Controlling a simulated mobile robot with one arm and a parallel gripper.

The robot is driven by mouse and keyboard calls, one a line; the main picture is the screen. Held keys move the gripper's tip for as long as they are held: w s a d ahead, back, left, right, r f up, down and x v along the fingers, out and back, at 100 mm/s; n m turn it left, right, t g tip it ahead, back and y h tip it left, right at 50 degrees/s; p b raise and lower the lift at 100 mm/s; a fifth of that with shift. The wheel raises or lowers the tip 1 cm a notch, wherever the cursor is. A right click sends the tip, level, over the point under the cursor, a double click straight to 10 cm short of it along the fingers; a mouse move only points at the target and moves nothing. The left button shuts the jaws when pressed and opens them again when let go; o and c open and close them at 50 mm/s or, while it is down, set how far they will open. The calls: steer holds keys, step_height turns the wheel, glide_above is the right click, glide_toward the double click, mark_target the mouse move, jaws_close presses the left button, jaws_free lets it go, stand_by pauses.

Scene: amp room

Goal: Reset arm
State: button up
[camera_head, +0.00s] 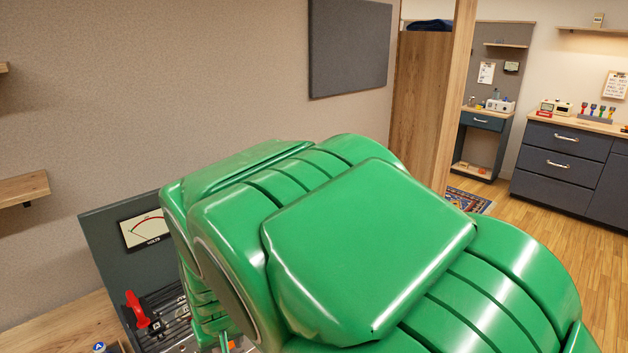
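My green arm fills the lower middle of the head camera view, bent and very close to the camera. Its end and my gripper are not seen; the arm links hide that part of the scene. Behind the arm at the lower left stands a dark grey panel with a white volts meter (146,229). A red lever (137,309) stands on the equipment below the meter, left of the arm. The arm covers the right part of this equipment.
A wooden surface (65,333) lies at the lower left. A wooden shelf (22,188) juts from the left wall. A wooden partition (424,95) stands behind the arm. Dark drawers (562,163) and a small workbench (484,121) stand far right. Wooden floor (600,262) is open at right.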

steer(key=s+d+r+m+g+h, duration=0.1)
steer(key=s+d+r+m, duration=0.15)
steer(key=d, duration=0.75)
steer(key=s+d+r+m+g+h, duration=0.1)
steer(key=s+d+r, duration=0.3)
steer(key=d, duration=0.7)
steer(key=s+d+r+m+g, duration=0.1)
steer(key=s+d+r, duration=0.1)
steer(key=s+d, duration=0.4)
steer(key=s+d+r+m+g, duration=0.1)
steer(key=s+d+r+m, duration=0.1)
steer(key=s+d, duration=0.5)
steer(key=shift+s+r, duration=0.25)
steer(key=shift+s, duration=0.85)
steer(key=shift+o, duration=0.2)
